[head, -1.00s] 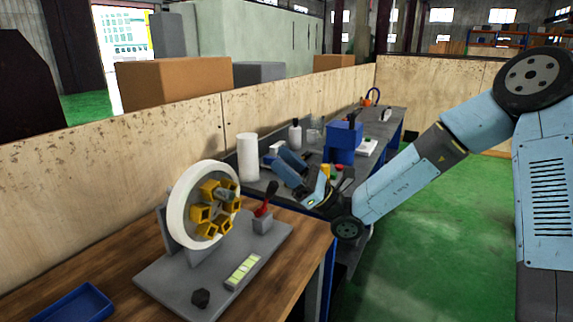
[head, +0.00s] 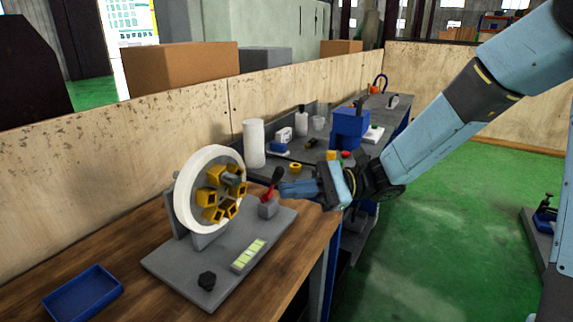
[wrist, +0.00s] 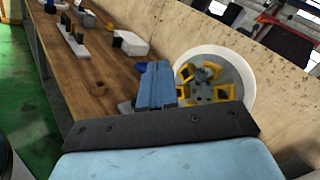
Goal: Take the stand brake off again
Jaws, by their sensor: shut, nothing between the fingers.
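The red-handled brake lever (head: 268,190) stands on a small grey block (head: 268,209) on the grey base plate of the grinding stand. It leans up and slightly to the right. The white-rimmed wheel (head: 182,203) with yellow pockets stands left of the lever. In the head view my gripper (head: 281,189) points left, level with the lever, its tips at or just beside it; I cannot tell whether they touch. The fingers are shut and empty. In the wrist view my gripper (wrist: 155,83) points toward the wheel (wrist: 246,80); the lever does not show there.
A blue tray (head: 82,294) lies on the wooden bench at the front left. A black knob (head: 207,280) and a pale green strip (head: 248,255) are on the base plate. A white cylinder (head: 254,143) and a blue box (head: 350,132) stand behind.

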